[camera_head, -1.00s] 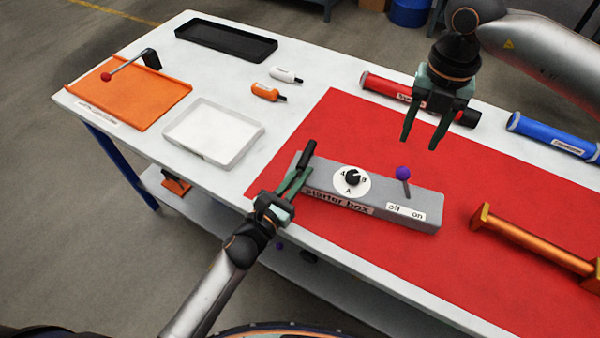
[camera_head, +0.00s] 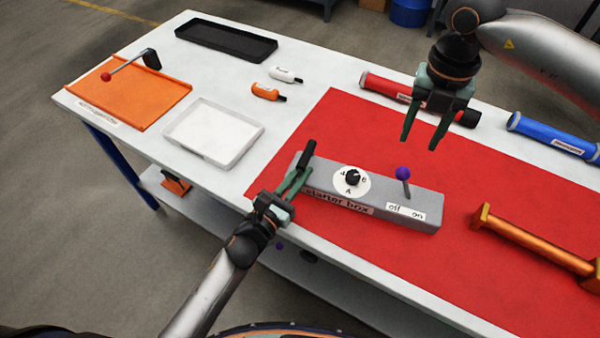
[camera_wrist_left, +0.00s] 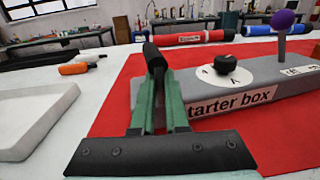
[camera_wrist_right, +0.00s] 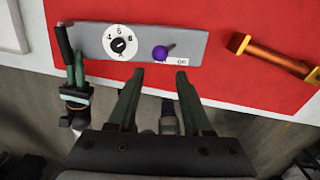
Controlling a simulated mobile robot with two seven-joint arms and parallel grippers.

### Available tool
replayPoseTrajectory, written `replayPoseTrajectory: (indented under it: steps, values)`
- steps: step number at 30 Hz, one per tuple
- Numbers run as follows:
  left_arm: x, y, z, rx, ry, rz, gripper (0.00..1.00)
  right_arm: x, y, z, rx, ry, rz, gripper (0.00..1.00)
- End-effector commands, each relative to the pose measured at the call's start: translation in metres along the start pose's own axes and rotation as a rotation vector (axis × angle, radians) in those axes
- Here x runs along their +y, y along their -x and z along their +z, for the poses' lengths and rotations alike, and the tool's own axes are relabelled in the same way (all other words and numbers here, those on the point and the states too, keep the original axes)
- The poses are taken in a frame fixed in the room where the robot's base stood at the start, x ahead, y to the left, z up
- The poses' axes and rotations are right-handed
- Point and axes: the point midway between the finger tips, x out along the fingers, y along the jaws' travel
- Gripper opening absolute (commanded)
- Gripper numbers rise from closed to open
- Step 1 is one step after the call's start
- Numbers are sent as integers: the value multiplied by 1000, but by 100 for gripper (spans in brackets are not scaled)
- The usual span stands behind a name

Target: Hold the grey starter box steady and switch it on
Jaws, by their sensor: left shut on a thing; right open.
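The grey starter box (camera_head: 330,195) lies on the red mat, with a black dial on a white disc (camera_head: 352,178) and a purple-knobbed lever (camera_head: 403,174) above an "off on" label (camera_head: 406,212). The lever stands up over the label; which side it is set to I cannot tell. My left gripper (camera_head: 298,182) is shut on the black handle (camera_head: 308,151) at the box's left end; the handle also shows in the left wrist view (camera_wrist_left: 153,57). My right gripper (camera_head: 424,140) is open and empty, above and behind the box. Its fingers (camera_wrist_right: 158,85) point toward the lever in the right wrist view.
An orange bar handle (camera_head: 535,238) lies right of the box on the red mat (camera_head: 345,115). A red tube (camera_head: 385,85) and a blue tube (camera_head: 550,135) lie behind. White (camera_head: 180,140), orange (camera_head: 125,112) and black (camera_head: 220,50) trays and two small bottles (camera_head: 266,92) are at left.

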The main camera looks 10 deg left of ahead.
Motion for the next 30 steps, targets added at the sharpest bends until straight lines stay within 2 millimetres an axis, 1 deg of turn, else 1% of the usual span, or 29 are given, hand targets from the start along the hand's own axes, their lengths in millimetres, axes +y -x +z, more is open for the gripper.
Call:
replayPoseTrajectory:
  steps: [6,13,16,19,20,24,30]
  values:
    - [0,0,0,1,0,0,0,0,0,0,0,0,0,50]
    - [0,0,0,1,0,0,0,0,0,0,0,-1,-1,24]
    - [0,0,0,1,0,0,0,5,-2,-3,1,-15,-17,13]
    - [0,0,0,1,0,0,0,18,-6,-12,-2,-60,-62,2]
    - [0,0,0,1,0,0,0,22,-7,-15,-5,-81,-81,0]
    - [0,0,0,1,0,0,0,48,-15,-36,-51,-205,-194,0]
    - [0,0,0,1,0,0,0,76,-22,-64,-185,-392,-331,0]
